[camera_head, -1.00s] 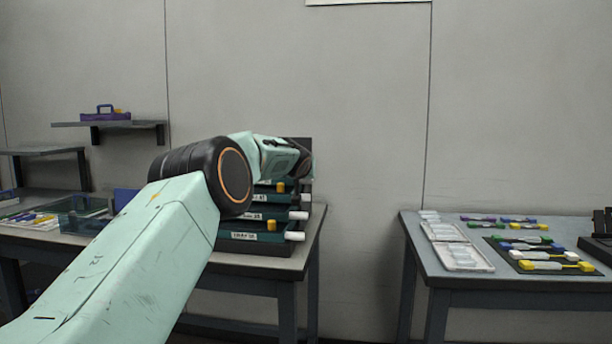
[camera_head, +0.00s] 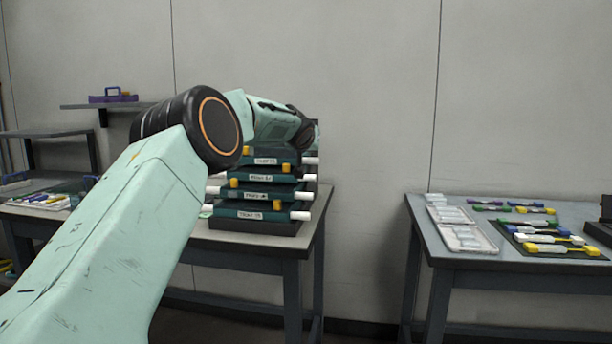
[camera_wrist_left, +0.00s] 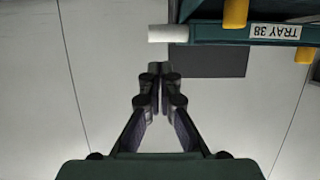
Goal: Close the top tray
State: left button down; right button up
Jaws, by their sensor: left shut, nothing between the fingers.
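A stack of dark green trays (camera_head: 262,193) with white labels, yellow tabs and white knobs stands on the left table. Its upper part is partly hidden behind my left arm in the head view. In the left wrist view, a tray labelled "TRAY 38" (camera_wrist_left: 210,32) appears upside down at the upper right, with a white knob (camera_wrist_left: 168,33) at its left end. My left gripper (camera_wrist_left: 160,68) is shut and empty, its fingertips just below the knob in that picture with a visible gap. I cannot tell the depth between them. My right gripper is out of view.
The left table (camera_head: 297,250) carries the stack. A right table (camera_head: 420,237) holds a clear case (camera_head: 465,238) and several coloured parts. A shelf with a purple carrier (camera_head: 112,95) is on the wall at left. Between the tables is open floor.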

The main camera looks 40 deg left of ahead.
pick_arm(q)
jog(key=s+d+f+b, duration=0.3)
jog(key=s+b, duration=0.1)
jog(key=s, duration=0.2)
jog(key=shift+f, duration=0.35)
dwell(0.4)
jog(key=shift+d, duration=0.1)
dwell(0.5)
